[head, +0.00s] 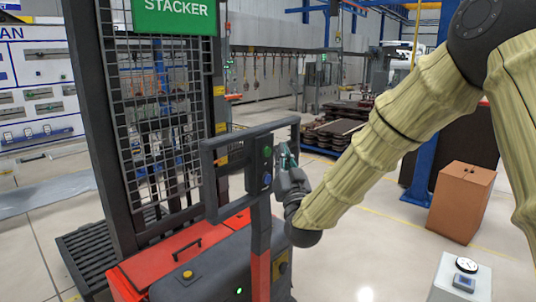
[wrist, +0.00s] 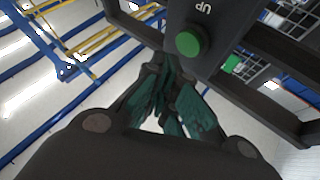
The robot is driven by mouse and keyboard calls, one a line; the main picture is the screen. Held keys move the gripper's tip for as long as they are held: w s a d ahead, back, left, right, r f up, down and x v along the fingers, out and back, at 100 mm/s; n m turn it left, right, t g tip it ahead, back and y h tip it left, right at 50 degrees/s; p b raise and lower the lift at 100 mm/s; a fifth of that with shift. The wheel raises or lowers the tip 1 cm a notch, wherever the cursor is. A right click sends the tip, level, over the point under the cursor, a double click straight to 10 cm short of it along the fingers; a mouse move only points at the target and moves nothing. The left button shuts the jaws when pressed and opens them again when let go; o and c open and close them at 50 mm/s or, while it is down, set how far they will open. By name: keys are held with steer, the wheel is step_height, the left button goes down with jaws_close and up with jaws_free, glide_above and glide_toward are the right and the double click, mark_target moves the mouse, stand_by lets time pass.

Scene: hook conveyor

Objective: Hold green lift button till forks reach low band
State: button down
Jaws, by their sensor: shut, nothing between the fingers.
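The green button (head: 267,152) is on the dark control box (head: 258,170) on the stacker's handle, above a blue button (head: 267,179). In the wrist view the green button (wrist: 188,44), beside the label "UP", stands clear of the fingers in the picture. My gripper (head: 284,156) is shut and empty, just right of the box in the head view. Its teal-padded fingers (wrist: 172,95) point toward the box in the wrist view. I cannot tell whether they touch it. A dark slatted platform (head: 84,252) is low at the left; the forks are not clearly distinguishable.
The stacker's mast (head: 95,120) with wire mesh and small yellow labels (head: 221,127) stands left of the handle. The red and dark base (head: 180,262) is below. A brown box (head: 461,202) and a white pedestal with a gauge (head: 458,280) stand at the right.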

steer(key=s+d, duration=0.1)
steer(key=s+d+b, duration=0.1)
steer(key=d, duration=0.1)
steer(key=shift+s+d, duration=0.2)
steer(key=shift+s, duration=0.05)
stand_by(0.7)
